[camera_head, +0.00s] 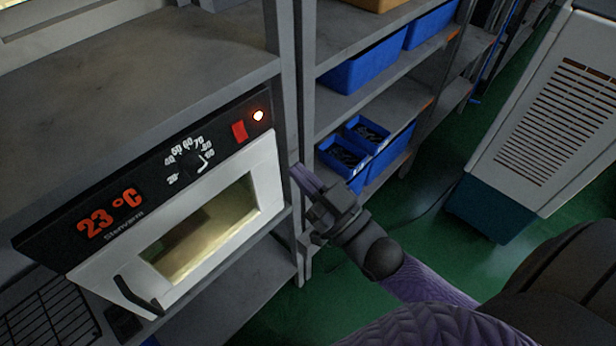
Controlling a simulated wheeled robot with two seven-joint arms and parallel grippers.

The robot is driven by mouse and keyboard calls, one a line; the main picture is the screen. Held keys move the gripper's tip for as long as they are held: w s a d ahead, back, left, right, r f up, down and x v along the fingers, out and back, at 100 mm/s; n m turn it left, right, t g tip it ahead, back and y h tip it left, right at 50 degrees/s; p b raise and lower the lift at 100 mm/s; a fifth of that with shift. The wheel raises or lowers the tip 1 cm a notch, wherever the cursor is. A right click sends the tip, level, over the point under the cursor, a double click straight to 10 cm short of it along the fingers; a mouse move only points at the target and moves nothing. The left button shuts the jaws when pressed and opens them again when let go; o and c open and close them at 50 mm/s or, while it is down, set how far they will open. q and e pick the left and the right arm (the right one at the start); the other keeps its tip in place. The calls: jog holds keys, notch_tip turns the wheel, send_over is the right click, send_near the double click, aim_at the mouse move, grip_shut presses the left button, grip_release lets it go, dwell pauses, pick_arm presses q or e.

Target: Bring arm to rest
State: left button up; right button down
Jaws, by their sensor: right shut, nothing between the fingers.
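My right arm comes in from the lower right. Its gripper (307,180) is shut and empty. In the picture it lies over the shelf's upright post, to the right of the oven (190,205). I cannot tell whether it touches the post. The oven has a white door with a lit window, and the door looks closed. Its panel reads 23 °C and a small light glows. My left gripper is not in view.
The grey shelf (170,60) holds the oven. Blue bins (365,65) stand on the shelves behind, the lower ones holding small dark parts. A vented white cabinet (550,110) stands at the right. Green floor (425,215) shows between them. A wire rack (50,315) is at lower left.

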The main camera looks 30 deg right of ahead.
jog(key=shift+s+d, duration=0.1)
jog(key=shift+s, duration=0.15)
jog(key=shift+s, duration=0.1)
